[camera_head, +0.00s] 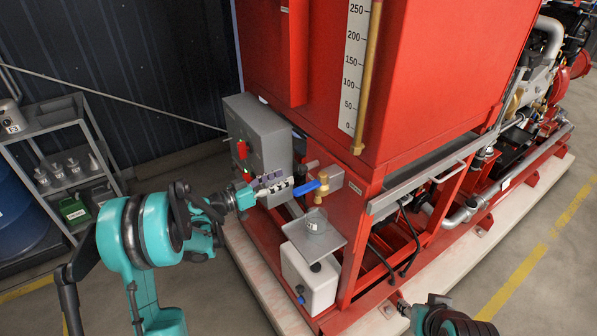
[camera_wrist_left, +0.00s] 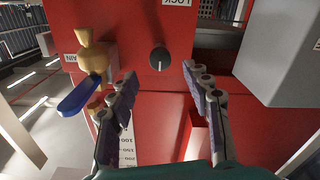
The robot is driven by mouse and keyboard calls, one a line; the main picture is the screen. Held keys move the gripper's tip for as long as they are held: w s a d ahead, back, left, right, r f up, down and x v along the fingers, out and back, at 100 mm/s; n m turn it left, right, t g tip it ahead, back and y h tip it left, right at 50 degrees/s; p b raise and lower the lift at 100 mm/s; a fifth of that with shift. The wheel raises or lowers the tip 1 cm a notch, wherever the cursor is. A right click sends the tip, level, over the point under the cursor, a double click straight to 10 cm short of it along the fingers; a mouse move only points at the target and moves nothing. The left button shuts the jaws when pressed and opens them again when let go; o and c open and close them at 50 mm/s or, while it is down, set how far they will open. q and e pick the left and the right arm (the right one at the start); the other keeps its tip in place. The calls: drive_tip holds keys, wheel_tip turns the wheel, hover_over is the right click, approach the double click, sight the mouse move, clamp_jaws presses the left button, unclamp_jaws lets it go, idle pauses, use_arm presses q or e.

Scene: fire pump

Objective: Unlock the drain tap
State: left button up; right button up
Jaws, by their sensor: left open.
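The brass drain tap (camera_head: 322,186) with its blue lever handle (camera_head: 306,188) is on the red pump unit's front. In the left wrist view, which is upside down, the brass tap body (camera_wrist_left: 95,57) and blue lever (camera_wrist_left: 82,96) are at left, beside a partly cut-off label. A round black knob (camera_wrist_left: 159,59) with a white mark is on the red panel by a "LOCK" label (camera_wrist_left: 177,2). My left gripper (camera_head: 288,184) is open and empty; in its wrist view the fingertips (camera_wrist_left: 160,76) stand either side of the knob's line, apart from it. My right gripper (camera_head: 403,307) is only partly visible at the bottom.
Below the tap are a small metal tray (camera_head: 331,240) holding a clear cup (camera_head: 316,221), and a white canister (camera_head: 309,277). A shelf cart (camera_head: 60,130) stands at left. The floor at right is free.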

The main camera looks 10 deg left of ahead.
sight(299, 171)
use_arm(q)
drive_tip(key=b+x, duration=0.1)
drive_tip(key=x, duration=0.5)
drive_tip(key=shift+f, duration=0.1)
clamp_jaws()
